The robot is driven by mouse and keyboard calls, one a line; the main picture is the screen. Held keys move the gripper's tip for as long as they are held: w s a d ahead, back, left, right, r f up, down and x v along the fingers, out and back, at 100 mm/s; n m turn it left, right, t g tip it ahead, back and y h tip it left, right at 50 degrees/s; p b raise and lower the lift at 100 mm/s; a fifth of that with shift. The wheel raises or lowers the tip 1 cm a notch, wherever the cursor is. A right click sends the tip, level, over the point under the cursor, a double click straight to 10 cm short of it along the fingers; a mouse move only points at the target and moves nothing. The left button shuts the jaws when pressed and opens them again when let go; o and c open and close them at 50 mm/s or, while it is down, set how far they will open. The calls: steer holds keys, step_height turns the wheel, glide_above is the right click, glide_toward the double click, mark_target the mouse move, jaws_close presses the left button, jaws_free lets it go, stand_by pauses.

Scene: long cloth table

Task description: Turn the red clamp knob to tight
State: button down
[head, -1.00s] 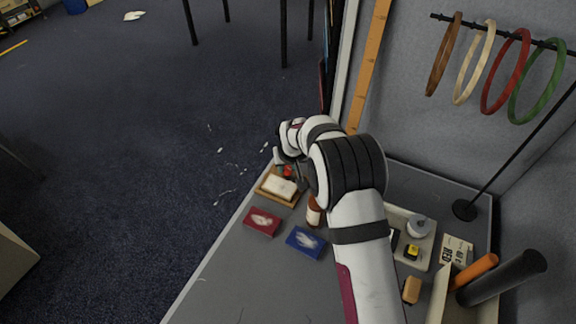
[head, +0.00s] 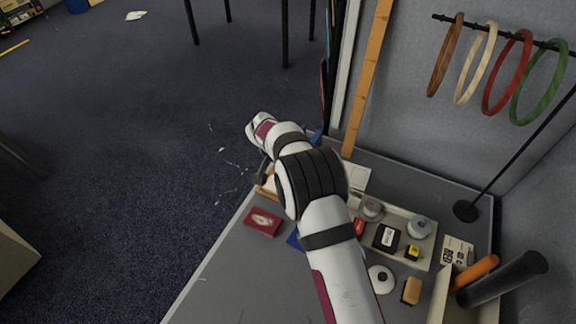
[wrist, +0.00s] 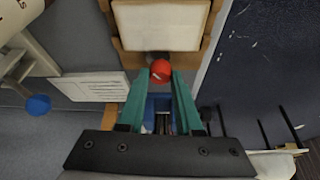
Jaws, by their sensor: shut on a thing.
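The round red clamp knob (wrist: 161,70) shows in the wrist view between the green fingertips of my gripper (wrist: 161,80). The fingers are shut on it. Just beyond it is a white block (wrist: 163,26) in a wooden holder (wrist: 122,50). In the head view, my wrist hides the knob and the fingers, and only part of the wooden holder (head: 263,192) shows. I cannot tell from these views how tight the knob is.
A red box (head: 263,222) lies near the table's left edge; a blue box (head: 294,241) is mostly behind my arm. A tray (head: 428,258) of small items stands at right. A round blue thing (wrist: 38,104) shows in the wrist view. Rings (head: 497,72) hang on a stand.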

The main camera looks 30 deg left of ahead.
steer(key=m+h, duration=0.1)
steer(key=m, duration=0.3)
steer(key=shift+a+f+g+h, duration=0.1)
steer(key=shift+a+g+h, duration=0.05)
steer(key=shift+g+h, duration=0.2)
steer(key=shift+m+g+h, duration=0.35)
steer(key=shift+m+h, duration=0.1)
steer(key=shift+m, duration=1.35)
steer(key=c, duration=0.6)
jaws_free()
steer(key=v, duration=0.7)
steer(key=shift+a+r, duration=0.15)
steer(key=shift+r, duration=0.15)
